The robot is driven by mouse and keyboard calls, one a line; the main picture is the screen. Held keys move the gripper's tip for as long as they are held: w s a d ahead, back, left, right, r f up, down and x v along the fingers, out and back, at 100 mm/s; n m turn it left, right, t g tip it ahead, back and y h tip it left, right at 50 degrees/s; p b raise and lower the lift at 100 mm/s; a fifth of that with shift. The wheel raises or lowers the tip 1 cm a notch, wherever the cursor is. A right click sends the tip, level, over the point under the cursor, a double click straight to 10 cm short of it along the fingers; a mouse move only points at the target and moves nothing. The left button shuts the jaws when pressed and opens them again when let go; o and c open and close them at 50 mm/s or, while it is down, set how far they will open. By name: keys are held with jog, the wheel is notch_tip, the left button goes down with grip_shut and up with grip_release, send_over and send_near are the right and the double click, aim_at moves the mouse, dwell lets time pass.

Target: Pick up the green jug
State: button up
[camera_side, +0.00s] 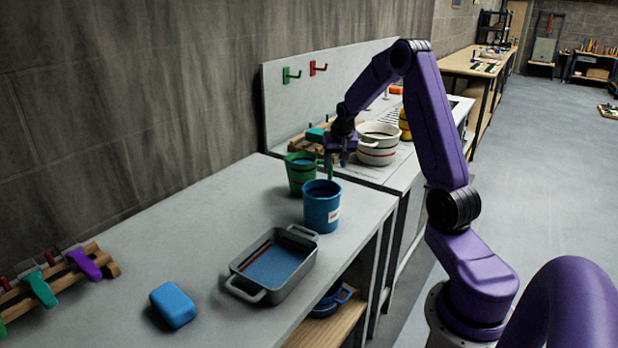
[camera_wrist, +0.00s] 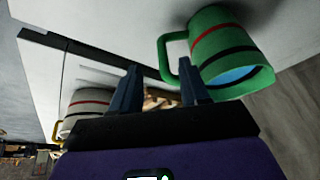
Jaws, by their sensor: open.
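The green jug (camera_side: 300,176) stands on the grey counter in the side view, blue inside. In the wrist view the green jug (camera_wrist: 215,42) shows a red band, a black band and a green handle (camera_wrist: 164,50) on its left side. My gripper (camera_side: 340,162) is just right of the jug, at its handle side. In the wrist view my gripper (camera_wrist: 159,66) has its two dark fingers apart. The handle appears near and partly behind the right finger, towards the gap. I cannot tell whether they touch. The jug is upright and not held.
A blue bucket (camera_side: 321,206) stands close in front of the jug. A white pot with bands (camera_side: 377,152) is right of my gripper. A grey tray (camera_side: 245,266) and a blue block (camera_side: 173,304) lie nearer. The counter left of the jug is clear.

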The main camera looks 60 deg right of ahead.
aim_at(331, 172)
jog(key=shift+x, duration=3.05)
jog(key=shift+w+a, duration=0.1)
jog(key=shift+w, duration=0.05)
grip_shut()
jog(key=shift+w+r, duration=0.1)
jog(key=shift+r, duration=0.05)
